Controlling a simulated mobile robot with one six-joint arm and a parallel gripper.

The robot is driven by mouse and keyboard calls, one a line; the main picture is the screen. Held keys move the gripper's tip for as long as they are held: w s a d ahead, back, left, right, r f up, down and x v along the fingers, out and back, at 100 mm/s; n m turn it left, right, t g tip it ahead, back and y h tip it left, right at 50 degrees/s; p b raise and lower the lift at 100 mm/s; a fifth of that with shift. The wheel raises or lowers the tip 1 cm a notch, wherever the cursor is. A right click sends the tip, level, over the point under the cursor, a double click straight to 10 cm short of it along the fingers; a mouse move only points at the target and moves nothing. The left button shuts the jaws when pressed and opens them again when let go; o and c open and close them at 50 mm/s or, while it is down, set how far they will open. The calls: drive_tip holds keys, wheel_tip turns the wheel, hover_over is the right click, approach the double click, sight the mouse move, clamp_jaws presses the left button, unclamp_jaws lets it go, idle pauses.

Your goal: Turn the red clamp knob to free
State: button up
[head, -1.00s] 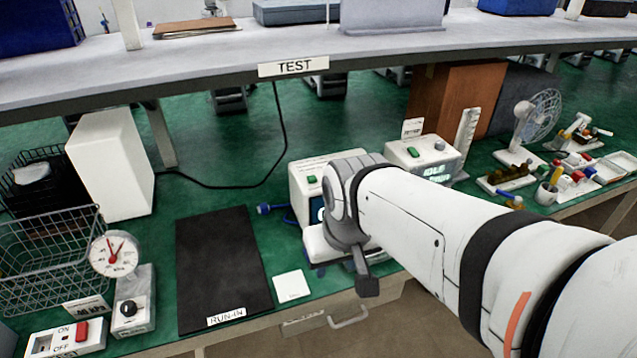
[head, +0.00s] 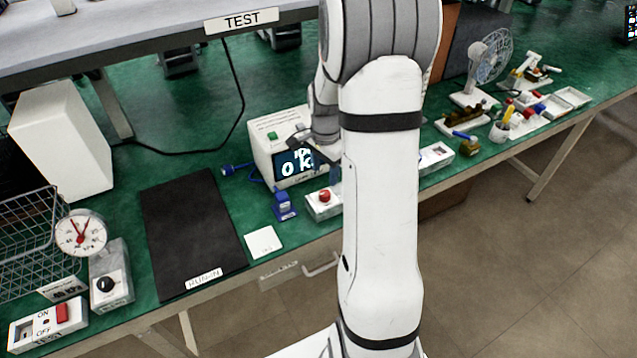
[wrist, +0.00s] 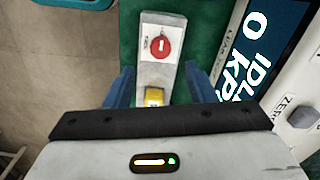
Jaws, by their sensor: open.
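The red clamp knob (head: 324,196) sits on a light grey block at the front edge of the bench in the head view. In the wrist view the round red knob (wrist: 163,46) shows a pale bar mark on its face. A small white label with unreadable print is beside it. My gripper (wrist: 158,78) is open and empty, with its two blue fingers apart on either side of the grey block's line. The knob lies beyond the fingertips, apart from them. In the head view my arm hides most of the gripper.
A yellow part (wrist: 155,96) on the same block lies between my fingers. A white box with a lit screen (head: 297,161) stands just behind the knob. A blue fixture (head: 284,206) and a white pad (head: 263,242) lie to its left, beside a black mat (head: 190,230).

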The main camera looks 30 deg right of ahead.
sight(325, 193)
drive_tip(key=shift+w+d+f, duration=0.1)
drive_tip(key=shift+f, duration=0.3)
wheel_tip(325, 193, down, 7)
drive_tip(key=shift+f+p, duration=0.15)
drive_tip(key=shift+p, duration=0.2)
